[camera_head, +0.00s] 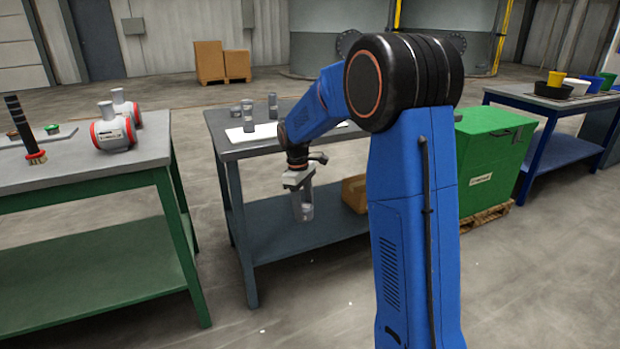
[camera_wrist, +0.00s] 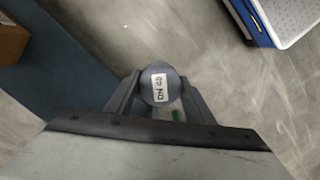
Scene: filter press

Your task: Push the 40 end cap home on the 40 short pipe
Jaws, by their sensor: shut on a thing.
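My gripper (camera_head: 302,212) hangs in front of the grey-topped table, below the level of its top. In the wrist view my gripper (camera_wrist: 158,92) is shut on a round grey piece (camera_wrist: 147,91) with a white label that seems to read DN 40, which looks like the 40 end cap. The label faces the wrist camera. In the head view the fingers largely hide this piece.
The grey-topped table (camera_head: 230,150) has a blue lower shelf with a cardboard box (camera_head: 354,192). A green bench (camera_head: 60,172) at left holds red-and-white fittings (camera_head: 112,130) and a brush (camera_head: 24,130). A green crate (camera_head: 490,150) stands right. Open floor lies in front.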

